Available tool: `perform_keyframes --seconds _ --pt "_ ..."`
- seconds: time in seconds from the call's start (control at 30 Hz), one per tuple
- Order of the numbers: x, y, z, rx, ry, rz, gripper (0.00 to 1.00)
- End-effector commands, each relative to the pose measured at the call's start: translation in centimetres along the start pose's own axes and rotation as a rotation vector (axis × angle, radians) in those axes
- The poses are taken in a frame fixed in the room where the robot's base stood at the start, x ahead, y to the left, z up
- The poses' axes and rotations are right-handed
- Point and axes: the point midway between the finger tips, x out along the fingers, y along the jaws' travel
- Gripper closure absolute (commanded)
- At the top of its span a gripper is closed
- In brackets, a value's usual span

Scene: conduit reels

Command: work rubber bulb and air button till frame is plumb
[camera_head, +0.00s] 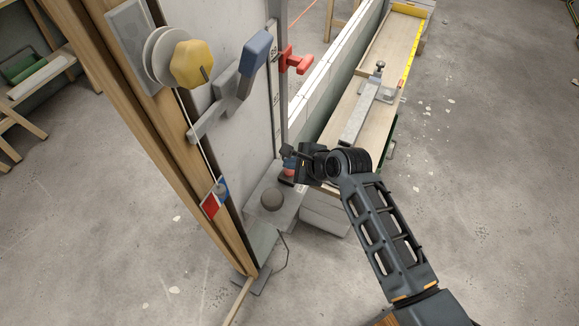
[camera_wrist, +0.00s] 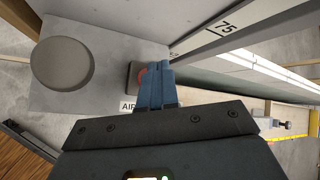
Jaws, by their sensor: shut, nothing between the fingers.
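The rubber bulb (camera_head: 271,199), a dark grey dome, sits on a grey plate at the foot of the frame (camera_head: 150,140); it also fills the upper left of the wrist view (camera_wrist: 62,63). The red air button (camera_wrist: 141,78), in a dark housing beside an "AIR" label, is partly hidden by my fingers; a bit of it shows in the head view (camera_head: 289,173). My gripper (camera_head: 289,161) is shut and empty, its blue fingertips (camera_wrist: 158,68) at the button. I cannot tell whether they touch it. A string runs down the wooden post to a red, white and blue piece (camera_head: 213,199).
A yellow knob (camera_head: 192,64) on a reel, a blue-handled lever (camera_head: 256,50) and a red clamp (camera_head: 294,61) stick out above my gripper. A long wooden board (camera_head: 386,60) with a metal tool lies to the right. The floor in front is open.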

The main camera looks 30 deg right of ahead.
Motion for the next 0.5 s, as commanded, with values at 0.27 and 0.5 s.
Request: perform_keyframes --seconds 0.27,0.5 --pt "-0.1 -0.1 0.1 -0.001 0.0 0.0 1.0" --pt "-1.3 -1.0 1.0 -0.001 -0.001 0.0 1.0"
